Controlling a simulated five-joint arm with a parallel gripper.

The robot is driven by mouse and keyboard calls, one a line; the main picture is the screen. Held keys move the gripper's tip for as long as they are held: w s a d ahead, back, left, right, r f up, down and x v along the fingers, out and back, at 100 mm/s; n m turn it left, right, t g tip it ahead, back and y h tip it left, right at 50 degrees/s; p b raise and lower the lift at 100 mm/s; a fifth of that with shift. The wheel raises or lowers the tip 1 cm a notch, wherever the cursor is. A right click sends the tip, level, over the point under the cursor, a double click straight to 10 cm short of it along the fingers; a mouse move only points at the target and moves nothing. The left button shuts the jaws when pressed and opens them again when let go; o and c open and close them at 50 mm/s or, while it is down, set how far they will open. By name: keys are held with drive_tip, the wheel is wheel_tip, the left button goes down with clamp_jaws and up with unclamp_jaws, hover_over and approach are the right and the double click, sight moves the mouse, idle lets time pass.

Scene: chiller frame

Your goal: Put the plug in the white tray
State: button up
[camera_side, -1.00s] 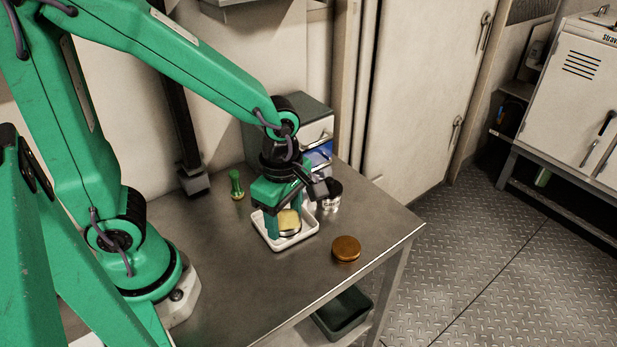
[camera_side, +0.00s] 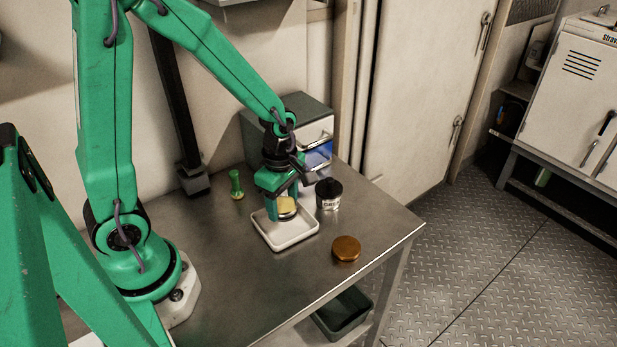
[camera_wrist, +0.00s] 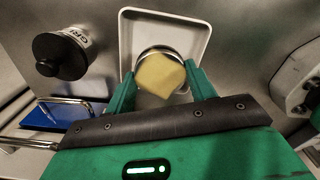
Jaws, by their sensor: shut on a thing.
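My gripper (camera_side: 284,205) is shut on a yellow-topped round piece with a metallic rim (camera_side: 287,208). I cannot tell for certain whether this piece is the plug. It appears held above the back part of the white tray (camera_side: 286,241). In the wrist view the piece (camera_wrist: 160,75) sits between both green fingers, with the white tray (camera_wrist: 127,40) behind it. The visible tray floor is bare; the part behind the piece is hidden.
A black-lidded can (camera_side: 328,195) stands close to the tray's right side. A brown disc (camera_side: 346,248) lies at front right, and a green knobbed object (camera_side: 236,185) stands at back left. A grey drawer box (camera_side: 290,118) is at the back.

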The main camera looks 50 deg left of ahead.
sight(283, 205)
drive_tip(key=shift+f, duration=2)
drive_tip(key=shift+f, duration=0.1)
drive_tip(key=o, duration=1.4)
drive_tip(key=shift+c, duration=0.2)
drive_tip(key=shift+r, duration=6.15)
drive_tip(key=shift+r, duration=0.1)
